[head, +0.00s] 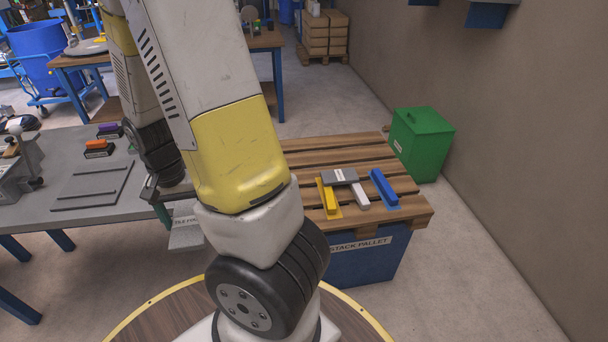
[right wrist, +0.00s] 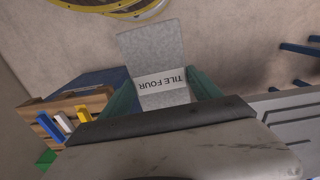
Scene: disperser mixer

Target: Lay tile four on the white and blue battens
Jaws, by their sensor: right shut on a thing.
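Tile four, a light grey slab with a white label (right wrist: 160,50), is held in my right gripper (right wrist: 163,88), between its green fingers. In the head view the tile (head: 187,238) hangs in the air beyond the grey table's right end, left of the pallet, and my arm hides part of it; the right gripper (head: 161,212) is partly hidden too. On the pallet, the white batten (head: 360,196) lies between the yellow batten (head: 327,198) and the blue batten (head: 383,188). Another grey tile (head: 340,176) lies across the far ends of the yellow and white battens. My left gripper is not in view.
The slatted wooden pallet (head: 400,212) sits on a blue base labelled STACK PALLET (head: 365,258). A green bin (head: 422,145) stands behind it near the wall. The grey table (head: 75,215) carries small blocks (head: 97,148) and a fixture. Floor is clear right of the pallet.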

